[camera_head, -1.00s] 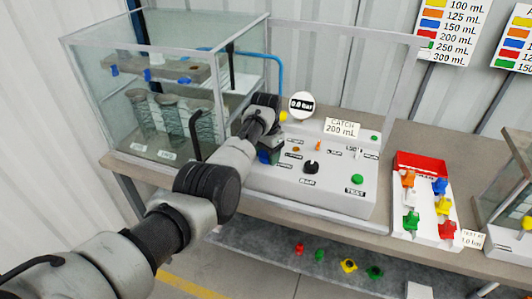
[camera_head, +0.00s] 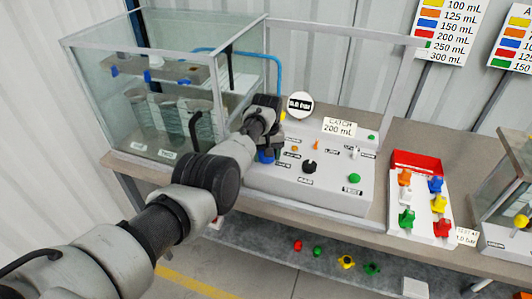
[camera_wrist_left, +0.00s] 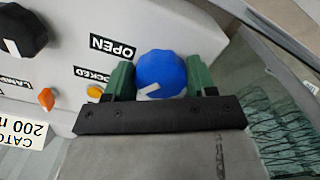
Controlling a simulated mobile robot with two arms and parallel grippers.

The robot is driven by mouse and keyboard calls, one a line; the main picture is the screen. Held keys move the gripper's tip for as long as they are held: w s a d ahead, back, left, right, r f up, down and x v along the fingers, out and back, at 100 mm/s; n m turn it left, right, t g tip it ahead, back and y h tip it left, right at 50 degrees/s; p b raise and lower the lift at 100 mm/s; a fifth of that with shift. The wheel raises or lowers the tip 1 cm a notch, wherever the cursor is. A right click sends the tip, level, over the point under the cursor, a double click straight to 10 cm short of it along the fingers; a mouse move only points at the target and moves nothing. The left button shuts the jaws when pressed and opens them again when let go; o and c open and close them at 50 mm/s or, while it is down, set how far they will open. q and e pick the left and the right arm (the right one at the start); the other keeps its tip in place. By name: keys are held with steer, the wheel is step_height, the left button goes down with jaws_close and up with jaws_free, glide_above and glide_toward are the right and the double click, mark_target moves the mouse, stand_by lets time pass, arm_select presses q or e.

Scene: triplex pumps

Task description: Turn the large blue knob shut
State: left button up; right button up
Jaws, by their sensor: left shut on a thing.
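The large blue knob (camera_wrist_left: 161,72) is on the white control panel (camera_head: 322,196). In the head view it shows as a small blue patch (camera_head: 266,157) under my left gripper (camera_head: 268,148). In the left wrist view the two green fingers of my left gripper (camera_wrist_left: 160,80) are shut on opposite sides of the knob. A white pointer mark on the knob is at its lower left. An OPEN label (camera_wrist_left: 112,47) and a partly covered label ending in "CKED" (camera_wrist_left: 92,75) lie left of the knob. My right gripper is not in view.
A black knob (camera_head: 309,167) and a green button (camera_head: 354,178) are on the same panel. A glass tank (camera_head: 150,35) stands at the left. A red and white tray of coloured valves (camera_head: 419,162) stands at the right, with bench between.

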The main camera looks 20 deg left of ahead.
arm_select(q)
steer(key=n, duration=0.3)
steer(key=shift+w+r+n, duration=0.1)
steer(key=shift+n, duration=0.2)
steer(key=shift+w+d+n+b, duration=0.1)
steer(key=shift+n+b, duration=0.2)
steer(key=shift+n, duration=1.5)
steer(key=o, duration=0.9)
steer(key=shift+r, duration=0.35)
step_height(320, 180, up, 10)
steer(key=shift+r, duration=0.1)
